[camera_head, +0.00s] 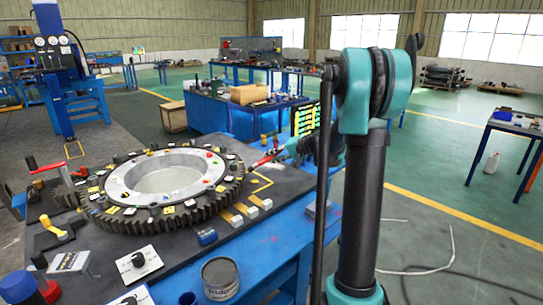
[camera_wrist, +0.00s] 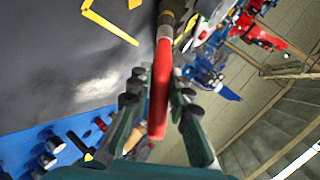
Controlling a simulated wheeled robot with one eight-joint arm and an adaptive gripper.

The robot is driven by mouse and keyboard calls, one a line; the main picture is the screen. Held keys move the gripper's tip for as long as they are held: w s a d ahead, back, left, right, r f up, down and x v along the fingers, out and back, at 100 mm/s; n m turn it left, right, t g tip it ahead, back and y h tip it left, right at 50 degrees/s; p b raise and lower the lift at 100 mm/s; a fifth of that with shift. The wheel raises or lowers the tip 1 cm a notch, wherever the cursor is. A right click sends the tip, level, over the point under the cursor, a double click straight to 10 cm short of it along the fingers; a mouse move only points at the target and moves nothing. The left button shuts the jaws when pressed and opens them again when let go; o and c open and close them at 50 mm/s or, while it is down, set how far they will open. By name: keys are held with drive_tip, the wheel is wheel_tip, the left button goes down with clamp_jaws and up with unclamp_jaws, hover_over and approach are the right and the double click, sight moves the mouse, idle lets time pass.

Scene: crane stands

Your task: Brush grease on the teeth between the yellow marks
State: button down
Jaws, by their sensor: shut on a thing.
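A large dark toothed gear ring (camera_head: 232,196) lies flat on the workbench, with a pale metal hub ring inside it. Small yellow marks (camera_head: 168,210) sit on its top face near the teeth. My gripper (camera_head: 283,152) is at the gear's right far side, shut on the red handle of a brush (camera_head: 264,159). In the wrist view the red handle (camera_wrist: 160,90) runs between the fingers, with a silver collar and a dark end at the top. The brush points at the gear's rim; I cannot tell whether its tip touches the teeth. An open tin (camera_head: 220,276) stands at the bench front.
The dark bench top (camera_head: 95,285) also bears a white box with a black knob (camera_head: 139,263), a small blue block (camera_head: 207,237) and several pale blocks by the gear's front right. A red-handled crank (camera_head: 45,167) stands at left. A blue workbench (camera_head: 215,113) stands behind.

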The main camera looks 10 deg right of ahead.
drive_tip(key=shift+s+a, duration=0.1)
drive_tip(key=shift+s, duration=0.2)
drive_tip(key=d, duration=0.6)
drive_tip(key=shift+s, duration=0.2)
idle(0.4)
drive_tip(key=shift+s+d, duration=0.1)
drive_tip(key=shift+d, duration=1.4)
